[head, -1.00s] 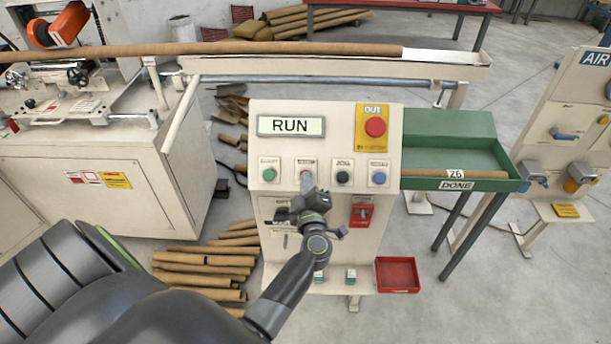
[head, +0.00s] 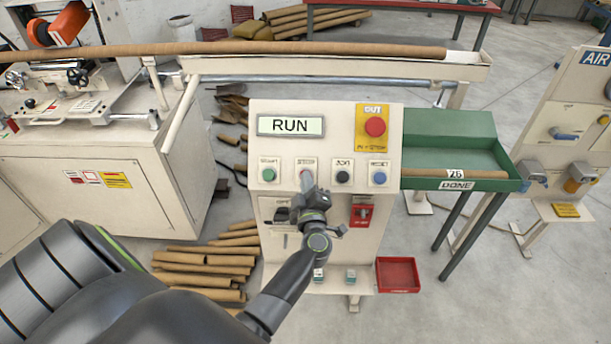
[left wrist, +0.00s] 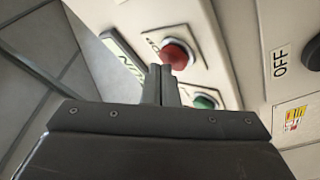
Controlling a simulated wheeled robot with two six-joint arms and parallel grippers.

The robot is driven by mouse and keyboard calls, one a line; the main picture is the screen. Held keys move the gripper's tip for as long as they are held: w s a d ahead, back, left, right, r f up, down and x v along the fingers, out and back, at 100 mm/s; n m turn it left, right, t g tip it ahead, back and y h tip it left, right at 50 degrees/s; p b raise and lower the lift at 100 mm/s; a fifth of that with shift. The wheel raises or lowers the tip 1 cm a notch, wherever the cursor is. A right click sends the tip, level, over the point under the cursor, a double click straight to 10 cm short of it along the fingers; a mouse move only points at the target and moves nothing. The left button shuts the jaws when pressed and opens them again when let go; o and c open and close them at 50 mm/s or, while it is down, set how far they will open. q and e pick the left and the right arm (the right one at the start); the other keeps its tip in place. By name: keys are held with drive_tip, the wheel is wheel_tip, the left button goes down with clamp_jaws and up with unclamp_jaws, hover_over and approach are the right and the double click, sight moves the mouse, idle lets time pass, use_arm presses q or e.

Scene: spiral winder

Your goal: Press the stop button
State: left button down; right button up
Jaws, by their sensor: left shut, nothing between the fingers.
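The control panel (head: 345,140) stands in the middle of the head view, and its display (head: 290,126) reads RUN. The red stop button sits second from left in the row of buttons. In the head view my left fingertips mostly cover it. In the left wrist view the red stop button (left wrist: 177,54) shows just beyond the fingertips. My left gripper (head: 307,180) is shut and empty, its tips at the button; I cannot tell whether they touch. Its fingers also show in the left wrist view (left wrist: 161,80). My right gripper is not in view.
A green button (head: 268,175) is left of the stop button; black (head: 343,177) and blue (head: 379,178) ones are right. A large red button (head: 375,127) on yellow sits above. A green DONE tray (head: 460,184) holds a tube. Brown tubes (head: 205,268) lie on the floor.

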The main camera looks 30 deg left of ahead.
use_arm(q)
drive_tip(key=shift+w+a+f, duration=0.1)
drive_tip(key=shift+w+f, duration=0.05)
idle(0.3)
drive_tip(key=shift+s+d+r+p, duration=0.35)
drive_tip(key=shift+s+r+p, duration=0.2)
drive_tip(key=shift+p, duration=0.15)
drive_tip(key=s+d+r+p, duration=0.1)
drive_tip(key=p, duration=0.1)
drive_tip(key=s+d+r+p, duration=0.1)
drive_tip(key=s+r+p, duration=0.1)
drive_tip(key=shift+s+r, duration=0.1)
idle(0.4)
idle(0.8)
